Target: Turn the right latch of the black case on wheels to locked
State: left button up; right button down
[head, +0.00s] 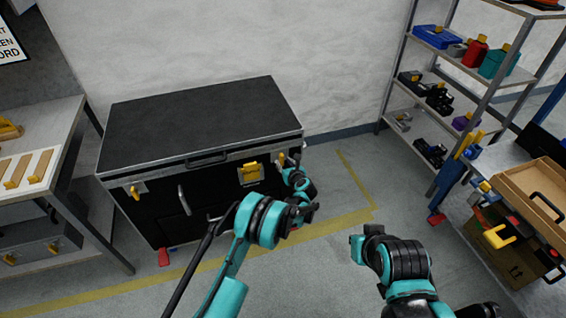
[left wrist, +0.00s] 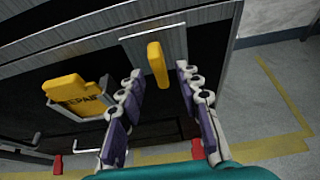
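The black case (head: 200,123) stands on the floor against the wall with its lid down. Its right latch (head: 282,159) is a small yellow handle high on the front, near the right corner. In the left wrist view the latch (left wrist: 157,65) points roughly up and down, slightly tilted. My left gripper (left wrist: 160,75) is open, its two fingers on either side of the latch's lower end; I cannot tell whether they touch it. In the head view the left gripper (head: 292,168) is at the case's right front corner, partly hidden by its own wrist.
The left latch (head: 135,192) is at the other end. A workbench (head: 65,140) stands left, a shelf rack (head: 480,80) right. The floor right of the case is clear.

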pick_arm(q)
jog(key=v, duration=0.9)
jog(key=shift+s+d, duration=0.15)
jog(key=shift+s, duration=0.2)
jog(key=shift+r, duration=0.15)
